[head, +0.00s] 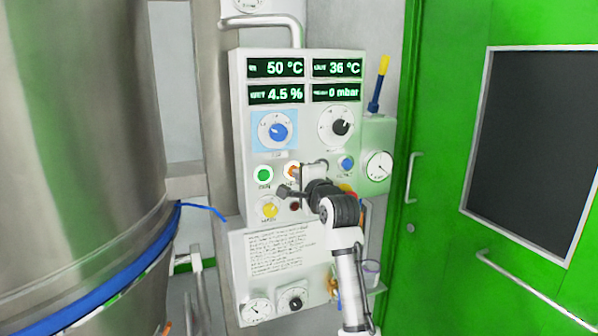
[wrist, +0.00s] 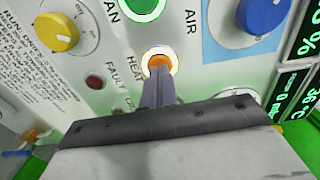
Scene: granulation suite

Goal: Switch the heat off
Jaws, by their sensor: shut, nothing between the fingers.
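The heat button is orange, glows, and has a white ring. My gripper (wrist: 158,84) is shut and empty. Its fingertips point at the button and overlap its lower edge in the wrist view. I cannot tell whether they touch it. The control panel (head: 241,130) is pale and upright, with displays reading 50 °C, 36 °C, 4.5 % and 0 mbar.
Close by are a green button (head: 263,175), a yellow knob (head: 269,208), a dark red fault lamp (wrist: 95,82), a blue knob (head: 276,130) and a black knob (head: 341,127). A steel vessel (head: 90,120) stands left. A green door (head: 440,150) is right.

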